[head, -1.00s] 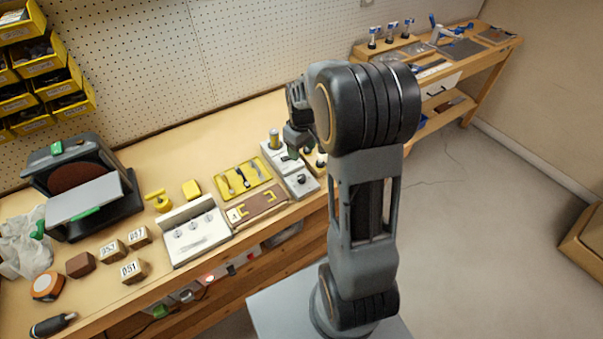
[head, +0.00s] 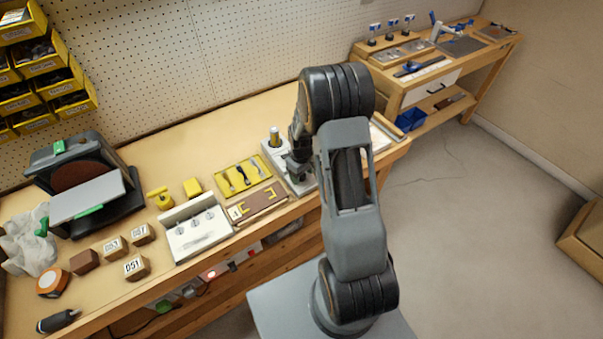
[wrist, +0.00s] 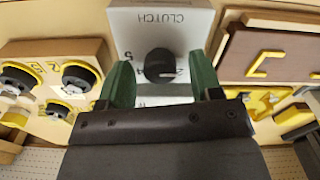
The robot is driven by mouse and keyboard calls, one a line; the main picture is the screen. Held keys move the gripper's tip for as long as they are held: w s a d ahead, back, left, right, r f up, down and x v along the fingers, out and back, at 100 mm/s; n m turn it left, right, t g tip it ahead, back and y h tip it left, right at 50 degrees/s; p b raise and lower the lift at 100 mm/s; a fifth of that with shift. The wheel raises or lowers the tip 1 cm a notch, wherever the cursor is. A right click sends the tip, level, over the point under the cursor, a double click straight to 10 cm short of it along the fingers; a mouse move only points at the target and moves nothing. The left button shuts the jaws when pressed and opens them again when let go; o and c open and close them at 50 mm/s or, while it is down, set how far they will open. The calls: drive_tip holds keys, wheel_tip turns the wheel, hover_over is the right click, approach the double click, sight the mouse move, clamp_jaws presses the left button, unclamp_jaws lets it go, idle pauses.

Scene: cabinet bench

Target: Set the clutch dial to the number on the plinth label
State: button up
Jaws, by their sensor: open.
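The clutch dial (wrist: 160,65) is a dark round knob on a pale plate (wrist: 145,18) marked CLUTCH, upside down in the wrist view. Small numbers ring it, partly hidden, and I cannot read its setting surely. My gripper (wrist: 161,82) is open, its green fingers on either side of the dial; I cannot tell whether they touch it. In the head view my gripper (head: 298,168) is over the clutch unit, hiding the dial. A brown plinth (head: 262,203) with yellow brackets stands left of it; its small white label (head: 235,212) is too small to read surely.
Yellow-rimmed dark knobs (wrist: 78,75) sit on a wooden block beside the clutch plate. A yellow tool tray (head: 243,177), a white fixture (head: 197,228) and numbered wooden blocks (head: 136,267) stand to the left. An upright yellow-topped post (head: 274,138) is close behind the gripper.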

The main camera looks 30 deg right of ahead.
drive_tip(key=c, duration=0.9)
drive_tip(key=shift+f+m, duration=0.1)
drive_tip(key=shift+m, duration=0.2)
drive_tip(key=m+b, duration=0.2)
drive_tip(key=m, duration=0.1)
drive_tip(key=m+b, duration=0.2)
drive_tip(key=m, duration=0.3)
drive_tip(key=m+b, duration=0.1)
drive_tip(key=m, duration=0.3)
drive_tip(key=shift+m+b, duration=0.3)
drive_tip(key=shift+m, duration=0.1)
drive_tip(key=shift+m+b, duration=0.45)
drive_tip(key=shift+m, duration=1.85)
